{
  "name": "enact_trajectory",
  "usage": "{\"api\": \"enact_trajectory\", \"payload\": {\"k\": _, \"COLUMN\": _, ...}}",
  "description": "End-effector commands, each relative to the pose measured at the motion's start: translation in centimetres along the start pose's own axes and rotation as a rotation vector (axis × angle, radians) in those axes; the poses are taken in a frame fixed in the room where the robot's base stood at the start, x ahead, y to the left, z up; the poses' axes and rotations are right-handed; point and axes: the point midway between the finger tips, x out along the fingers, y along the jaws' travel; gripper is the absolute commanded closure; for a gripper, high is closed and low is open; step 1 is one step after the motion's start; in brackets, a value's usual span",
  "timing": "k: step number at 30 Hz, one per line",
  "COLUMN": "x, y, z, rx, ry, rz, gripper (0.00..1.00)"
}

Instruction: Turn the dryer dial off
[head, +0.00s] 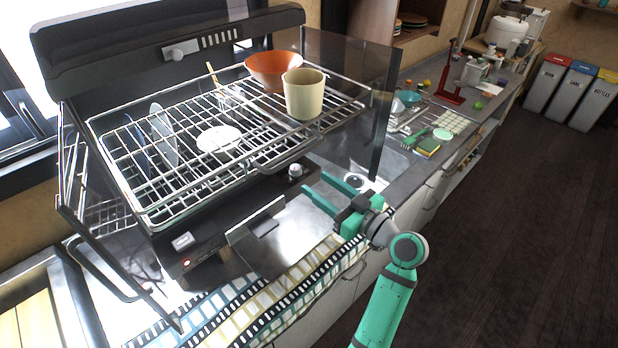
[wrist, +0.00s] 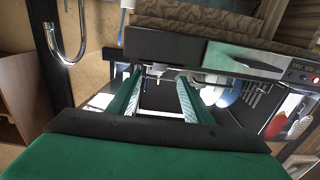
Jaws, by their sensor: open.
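The dish dryer's black front panel (head: 215,240) runs below its wire racks. A small silver dial (head: 295,172) sits at the panel's right end in the head view. My green gripper (head: 313,181) is open and empty, just right of and in front of the dial, with its two fingers pointing toward the panel. A gap shows between fingertips and dial. In the wrist view, the open fingers (wrist: 160,78) point at the dryer; small pale parts show between them, but I cannot tell whether one is the dial. The dial's pointer setting is too small to read.
The rack (head: 230,172) holds an orange bowl (head: 272,68), a cream cup (head: 304,94) and plates. A glass side (head: 350,90) stands behind my gripper. A patterned towel (head: 255,300) lies along the counter front.

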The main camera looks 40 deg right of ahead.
Motion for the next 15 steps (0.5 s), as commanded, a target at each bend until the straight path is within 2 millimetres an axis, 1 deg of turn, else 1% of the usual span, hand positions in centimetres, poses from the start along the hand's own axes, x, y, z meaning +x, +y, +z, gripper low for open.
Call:
{"api": "enact_trajectory", "payload": {"k": 1, "x": -0.8, "y": 0.0, "z": 0.0, "rx": 0.000, "ry": -0.001, "rz": 0.001, "gripper": 0.55}}
{"api": "enact_trajectory", "payload": {"k": 3, "x": -1.8, "y": 0.1, "z": 0.0, "rx": 0.000, "ry": 0.000, "rz": 0.002, "gripper": 0.55}}
{"api": "enact_trajectory", "payload": {"k": 6, "x": -2.6, "y": 0.0, "z": 0.0, "rx": 0.000, "ry": -0.001, "rz": 0.000, "gripper": 0.55}}
{"api": "enact_trajectory", "payload": {"k": 10, "x": -3.2, "y": 0.0, "z": 0.1, "rx": 0.001, "ry": -0.001, "rz": -0.001, "gripper": 0.55}}
{"api": "enact_trajectory", "payload": {"k": 15, "x": -3.7, "y": 0.5, "z": 0.0, "rx": 0.001, "ry": -0.001, "rz": 0.010, "gripper": 0.55}}
